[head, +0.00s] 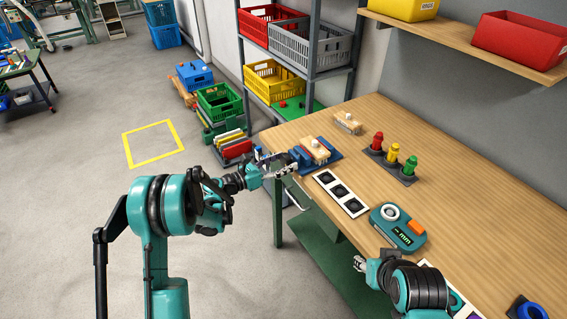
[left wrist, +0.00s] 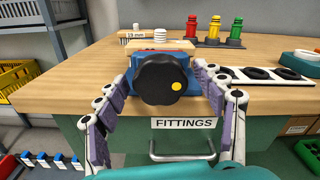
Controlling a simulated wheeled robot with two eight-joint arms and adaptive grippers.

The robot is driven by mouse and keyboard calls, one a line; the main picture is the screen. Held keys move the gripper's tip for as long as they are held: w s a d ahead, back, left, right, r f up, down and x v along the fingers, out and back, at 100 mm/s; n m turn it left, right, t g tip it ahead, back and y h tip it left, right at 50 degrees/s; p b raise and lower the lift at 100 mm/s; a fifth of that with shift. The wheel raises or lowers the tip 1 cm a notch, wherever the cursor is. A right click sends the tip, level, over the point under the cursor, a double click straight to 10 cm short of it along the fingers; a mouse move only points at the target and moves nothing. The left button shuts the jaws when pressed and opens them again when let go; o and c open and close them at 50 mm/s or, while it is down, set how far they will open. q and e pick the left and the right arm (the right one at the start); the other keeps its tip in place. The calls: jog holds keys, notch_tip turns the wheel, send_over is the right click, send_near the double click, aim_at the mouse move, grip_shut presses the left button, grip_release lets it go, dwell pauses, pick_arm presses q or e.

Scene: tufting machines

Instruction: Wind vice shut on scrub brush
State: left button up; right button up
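A blue vice (head: 330,161) sits at the table's near left edge. A wooden block with a white round top, seemingly the scrub brush (head: 314,149), lies in or on it; whether the jaws touch it is hidden. In the left wrist view the vice's black round handle (left wrist: 158,84), with a yellow dot, faces me, and the brush (left wrist: 160,45) shows behind it. My left gripper (head: 281,171) is open, with its fingers (left wrist: 163,88) on either side of the handle; contact is unclear. My right gripper (head: 361,264) is near the table's front edge, its opening unclear.
Red, yellow and green fittings (head: 394,162), a black-and-white strip (head: 341,194) and a teal device (head: 397,228) lie to the right. A drawer labelled FITTINGS (left wrist: 184,124) is below the vice.

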pick_arm(q)
jog(key=c, duration=1)
jog(key=shift+c, duration=0.2)
jog(key=shift+m, duration=0.4)
jog(key=shift+m, duration=3)
jog(key=o, duration=1.2)
jog(key=shift+c, duration=0.2)
